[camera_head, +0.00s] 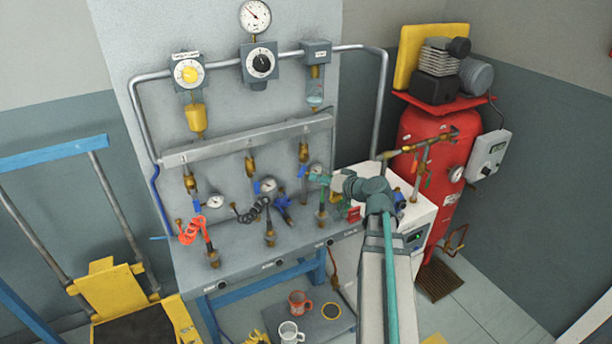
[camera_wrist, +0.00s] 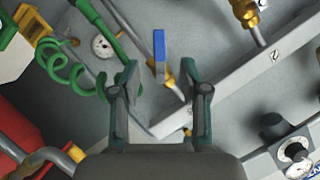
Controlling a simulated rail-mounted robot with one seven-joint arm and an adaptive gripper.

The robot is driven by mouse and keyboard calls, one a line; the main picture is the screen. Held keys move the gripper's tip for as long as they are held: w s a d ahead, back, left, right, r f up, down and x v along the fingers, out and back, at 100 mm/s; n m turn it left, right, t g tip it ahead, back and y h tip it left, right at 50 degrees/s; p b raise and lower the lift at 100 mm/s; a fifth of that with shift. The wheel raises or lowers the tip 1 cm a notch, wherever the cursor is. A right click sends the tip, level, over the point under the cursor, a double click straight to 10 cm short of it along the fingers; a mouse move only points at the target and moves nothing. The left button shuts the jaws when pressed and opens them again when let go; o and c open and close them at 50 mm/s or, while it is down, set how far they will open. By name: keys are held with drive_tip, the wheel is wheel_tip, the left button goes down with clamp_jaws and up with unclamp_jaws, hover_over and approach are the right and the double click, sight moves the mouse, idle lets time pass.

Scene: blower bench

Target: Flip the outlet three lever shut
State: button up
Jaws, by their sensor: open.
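The outlet three lever (camera_wrist: 159,47) is a blue handle on a small brass valve, between and beyond my fingertips in the wrist view. It points away from the grey manifold bar (camera_wrist: 235,85), roughly in line with its pipe. In the head view the blue lever (camera_head: 302,171) shows below the right end of the manifold. My gripper (camera_wrist: 159,66) is open and empty, one finger on each side of the lever as seen. In the head view my gripper (camera_head: 318,178) is just right of the lever. I cannot tell whether a finger touches it.
A green coiled hose (camera_wrist: 72,68) and a gauge (camera_wrist: 103,46) are close by the left finger. A red tank (camera_head: 425,185) stands at right.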

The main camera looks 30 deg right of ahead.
sight(303, 173)
drive_tip(key=p+x, duration=0.1)
drive_tip(key=x, duration=0.2)
drive_tip(key=p+x, duration=0.1)
drive_tip(key=x, duration=0.3)
drive_tip(key=p+x, duration=0.1)
drive_tip(key=x, duration=0.2)
drive_tip(key=shift+w+d+r, duration=0.2)
drive_tip(key=shift+w, duration=0.15)
clamp_jaws()
